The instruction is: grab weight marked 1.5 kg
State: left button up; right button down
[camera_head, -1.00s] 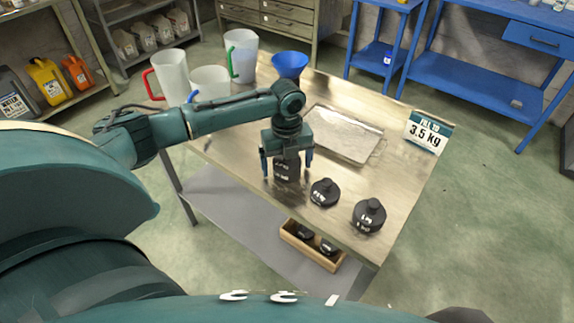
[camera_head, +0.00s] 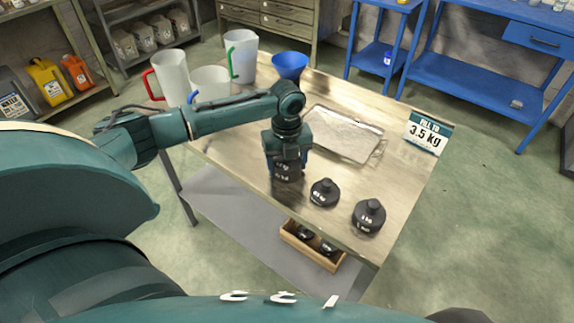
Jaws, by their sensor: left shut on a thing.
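My left gripper (camera_head: 287,160) points down over the near part of the metal-topped table and is shut on a black weight (camera_head: 288,172). The weight's upper part is hidden by the gripper, and its white marking is too small to read. Whether it still touches the table I cannot tell. To its right stand two other black knobbed weights, a smaller one (camera_head: 324,192) and a larger one (camera_head: 369,215), with white markings that I cannot read for sure. My right gripper is not in view.
A metal tray (camera_head: 344,134) lies behind the weights. A "3.5 kg" sign (camera_head: 427,133) stands at the table's right edge. Pitchers (camera_head: 172,77) and a blue funnel (camera_head: 290,65) stand at the back. A wooden box (camera_head: 312,246) with dark weights sits on the lower shelf.

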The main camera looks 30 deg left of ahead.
pick_arm(q)
grip_shut()
jog(key=shift+w+r, duration=0.1)
jog(key=shift+r, duration=0.15)
